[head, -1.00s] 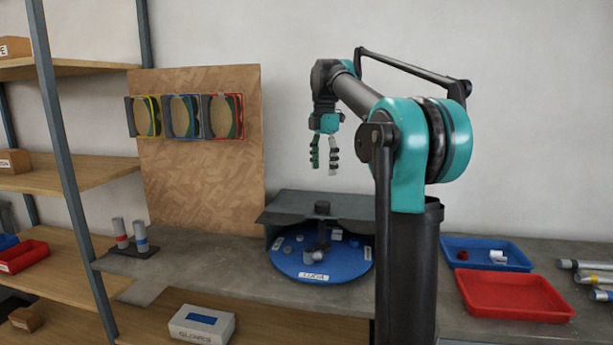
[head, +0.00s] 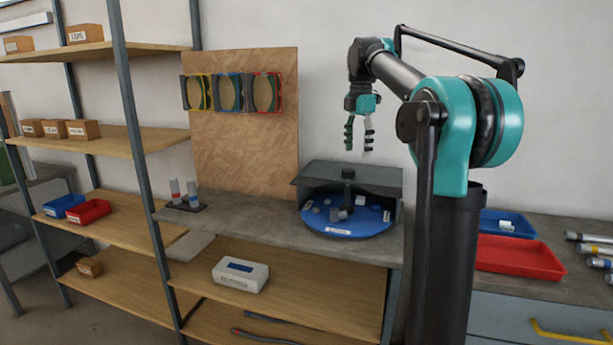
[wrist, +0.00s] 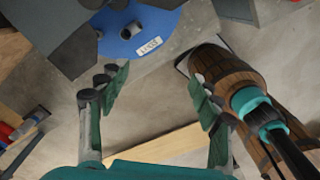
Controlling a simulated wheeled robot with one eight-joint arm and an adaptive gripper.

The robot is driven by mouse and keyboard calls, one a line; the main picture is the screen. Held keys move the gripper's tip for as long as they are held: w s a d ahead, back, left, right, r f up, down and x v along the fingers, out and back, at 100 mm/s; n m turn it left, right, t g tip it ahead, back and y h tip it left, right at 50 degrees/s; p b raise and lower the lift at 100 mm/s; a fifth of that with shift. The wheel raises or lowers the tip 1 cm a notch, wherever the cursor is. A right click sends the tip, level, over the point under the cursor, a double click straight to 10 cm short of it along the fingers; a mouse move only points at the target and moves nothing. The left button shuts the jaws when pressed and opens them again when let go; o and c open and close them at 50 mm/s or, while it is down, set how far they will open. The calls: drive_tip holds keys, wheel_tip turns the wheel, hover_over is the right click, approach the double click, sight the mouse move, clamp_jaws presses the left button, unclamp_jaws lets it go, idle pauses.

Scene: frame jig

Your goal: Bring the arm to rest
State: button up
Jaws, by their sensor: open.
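My gripper (head: 359,134) hangs from my raised arm, fingers pointing down, in the right half of the head view. Its two fingers are apart with nothing between them. It is in the air above the bench and the blue round turntable (head: 345,222). In the wrist view the open fingers (wrist: 155,105) frame bare grey surface, and the turntable (wrist: 150,22) shows at the top with a small grey part on it.
A shelf rack (head: 140,150) stands at left. A board (head: 240,140) with several coloured frames leans on the wall. A red tray (head: 520,258) and a blue tray (head: 508,224) lie at right. A white box (head: 240,275) sits on the lower shelf.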

drive_tip(key=s+d+f+m+t, duration=0.2)
drive_tip(key=s+f+m, duration=0.9)
drive_tip(key=s+f, duration=0.4)
drive_tip(key=s+d+f+m+t, duration=0.1)
drive_tip(key=s+f+m, duration=1.1)
drive_tip(key=f, duration=1.2)
drive_tip(key=s+t, duration=0.1)
drive_tip(key=s, duration=0.1)
drive_tip(key=shift+s+d+m, duration=0.3)
drive_tip(key=shift+s+d, duration=0.05)
